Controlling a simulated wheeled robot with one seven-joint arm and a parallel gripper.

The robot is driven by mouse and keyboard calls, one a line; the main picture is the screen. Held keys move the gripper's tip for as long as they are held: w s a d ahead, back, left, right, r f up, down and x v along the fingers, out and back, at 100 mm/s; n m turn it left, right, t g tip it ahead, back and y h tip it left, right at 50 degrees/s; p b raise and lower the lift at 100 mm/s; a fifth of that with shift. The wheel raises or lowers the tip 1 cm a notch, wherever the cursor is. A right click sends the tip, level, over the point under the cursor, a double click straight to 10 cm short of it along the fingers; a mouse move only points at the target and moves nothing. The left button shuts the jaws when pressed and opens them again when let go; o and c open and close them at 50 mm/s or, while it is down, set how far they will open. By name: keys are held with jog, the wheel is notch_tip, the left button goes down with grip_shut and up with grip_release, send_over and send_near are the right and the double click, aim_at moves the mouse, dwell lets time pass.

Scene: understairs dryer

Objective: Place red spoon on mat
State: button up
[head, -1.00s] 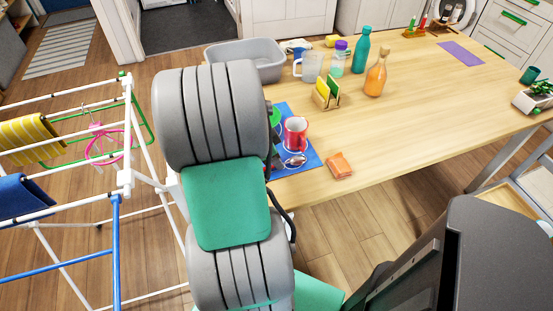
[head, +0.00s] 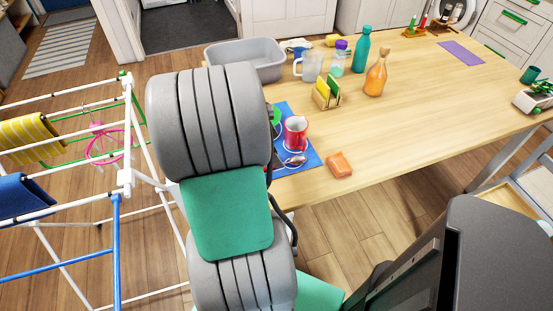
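A blue mat (head: 311,159) lies at the left end of the wooden table. On it are a red mug (head: 295,133) and a small shiny, spoon-like piece (head: 294,160). A purple mat (head: 461,53) lies bare at the far right of the table. A small red upright item (head: 423,21) stands in a rack at the back; I cannot tell whether it is a spoon. A tiny red patch shows at my arm's right edge, too small to identify. My grey and green arm covers the mat's left part. My gripper is hidden behind it.
A grey basin (head: 246,62), clear jug (head: 309,66), teal bottle (head: 361,52), orange bottle (head: 376,75) and wooden holder (head: 327,95) stand on the table. An orange block (head: 339,165) lies near the front edge. A drying rack (head: 126,150) stands left. The table's middle right is clear.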

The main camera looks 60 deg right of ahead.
jog(key=v, duration=1)
jog(key=w+a+n+t, duration=0.3)
jog(key=w+a+n, duration=0.5)
jog(key=a+n, duration=0.15)
jog(key=w+a+f+n+t+y, duration=0.1)
jog(key=a+n, duration=0.8)
jog(key=a, duration=0.3)
jog(key=w+a+f+n+t+y, duration=0.1)
jog(key=a+n+y, duration=0.1)
jog(key=a+n, duration=0.7)
jog(key=a, duration=0.4)
jog(key=shift+w+t, duration=0.3)
jog(key=shift+w, duration=0.1)
jog(key=shift+s+a, duration=0.1)
